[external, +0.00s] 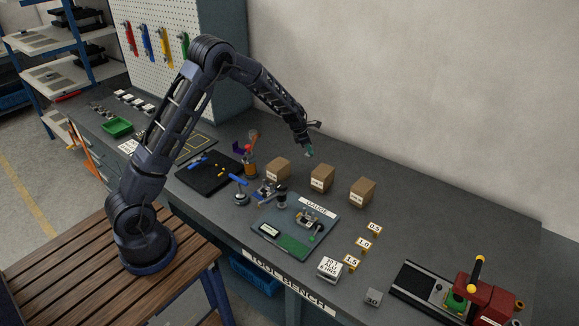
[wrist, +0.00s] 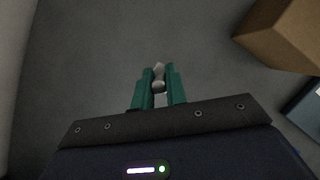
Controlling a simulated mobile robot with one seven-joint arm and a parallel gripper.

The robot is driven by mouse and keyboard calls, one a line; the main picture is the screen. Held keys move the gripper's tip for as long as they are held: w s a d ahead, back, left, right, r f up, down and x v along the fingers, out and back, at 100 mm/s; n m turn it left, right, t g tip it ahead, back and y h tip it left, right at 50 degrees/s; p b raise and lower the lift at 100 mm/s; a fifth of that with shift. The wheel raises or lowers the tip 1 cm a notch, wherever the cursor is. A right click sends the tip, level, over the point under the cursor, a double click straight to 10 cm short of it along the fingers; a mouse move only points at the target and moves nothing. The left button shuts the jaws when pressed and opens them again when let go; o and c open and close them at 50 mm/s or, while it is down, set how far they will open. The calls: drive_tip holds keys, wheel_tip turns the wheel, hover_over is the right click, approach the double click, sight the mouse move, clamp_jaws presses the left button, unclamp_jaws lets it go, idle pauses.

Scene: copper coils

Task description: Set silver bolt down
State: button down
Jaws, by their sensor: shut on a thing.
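My gripper (external: 309,153) is raised above the back part of the grey bench, behind the cardboard boxes. In the wrist view its green fingers (wrist: 159,88) are shut on a small silver bolt (wrist: 159,72), whose pale end shows between and just past the fingertips. The rest of the bolt is hidden by the fingers. In the external view the bolt is too small to make out. Plain grey bench surface (wrist: 90,65) lies beneath the fingertips.
Three cardboard boxes, left (external: 278,168), middle (external: 321,178) and right (external: 362,191), stand in a row on the bench. A gauge board (external: 262,228) lies in front, a black tray (external: 190,182) to the left and a red vise (external: 480,296) at the right. Bench near the wall is clear.

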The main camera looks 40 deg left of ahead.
sight(309, 155)
drive_tip(key=shift+f, duration=1.7)
drive_tip(key=shift+f, duration=0.1)
drive_tip(key=c, duration=1.4)
unclamp_jaws()
